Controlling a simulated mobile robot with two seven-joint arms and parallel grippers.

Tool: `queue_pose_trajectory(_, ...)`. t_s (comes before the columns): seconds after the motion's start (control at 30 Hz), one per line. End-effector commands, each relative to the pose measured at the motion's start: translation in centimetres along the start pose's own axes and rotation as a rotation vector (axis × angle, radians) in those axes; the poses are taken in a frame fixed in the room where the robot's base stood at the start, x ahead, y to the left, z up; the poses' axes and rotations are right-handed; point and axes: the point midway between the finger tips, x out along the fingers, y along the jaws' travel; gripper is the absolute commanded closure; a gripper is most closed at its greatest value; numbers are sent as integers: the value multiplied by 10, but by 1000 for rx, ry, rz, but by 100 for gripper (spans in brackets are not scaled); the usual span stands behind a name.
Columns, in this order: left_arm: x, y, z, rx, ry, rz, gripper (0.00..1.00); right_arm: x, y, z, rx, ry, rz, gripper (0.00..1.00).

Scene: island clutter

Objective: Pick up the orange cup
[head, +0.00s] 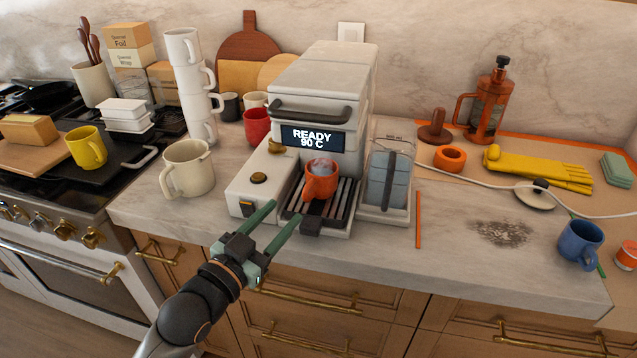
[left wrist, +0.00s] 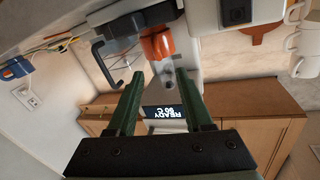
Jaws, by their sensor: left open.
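The orange cup (head: 321,184) stands upright on the slatted drip tray (head: 341,213) of the coffee machine, below its display. Something pale, like steam or liquid, shows at its mouth. My left gripper (head: 285,211) is open and empty, in front of the machine at the counter's front edge. Its green fingers point toward the machine, short of the cup and to its left. In the left wrist view, the orange cup (left wrist: 158,44) shows beyond the open fingertips (left wrist: 156,76), roughly between them. My right gripper is in neither view.
The coffee machine (head: 320,85) rises behind the cup. A clear water tank (head: 388,184) stands close on its right, and a cream mug (head: 187,168) and stacked white cups (head: 190,85) stand left. A blue mug (head: 580,245) is far right. Counter front right of the tank is mostly clear.

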Motion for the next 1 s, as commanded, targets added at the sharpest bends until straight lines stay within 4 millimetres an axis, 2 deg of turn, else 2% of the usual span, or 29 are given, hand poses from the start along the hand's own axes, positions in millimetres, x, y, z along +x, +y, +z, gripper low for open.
queue_pose_trajectory(0.1, 16, 0, 0, 0, 0, 0, 49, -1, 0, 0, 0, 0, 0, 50)
queue_pose_trajectory(0.33, 30, 0, -1, -1, 0, 0, 49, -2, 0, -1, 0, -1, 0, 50)
queue_pose_trajectory(0.63, 69, 2, -3, 0, 0, 0, 49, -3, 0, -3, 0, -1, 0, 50)
queue_pose_trajectory(0.97, 74, 2, -2, 0, -1, 0, 49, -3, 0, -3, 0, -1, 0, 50)
queue_pose_trajectory(1.0, 74, 2, -2, 0, -1, 0, 53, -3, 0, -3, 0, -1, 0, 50)
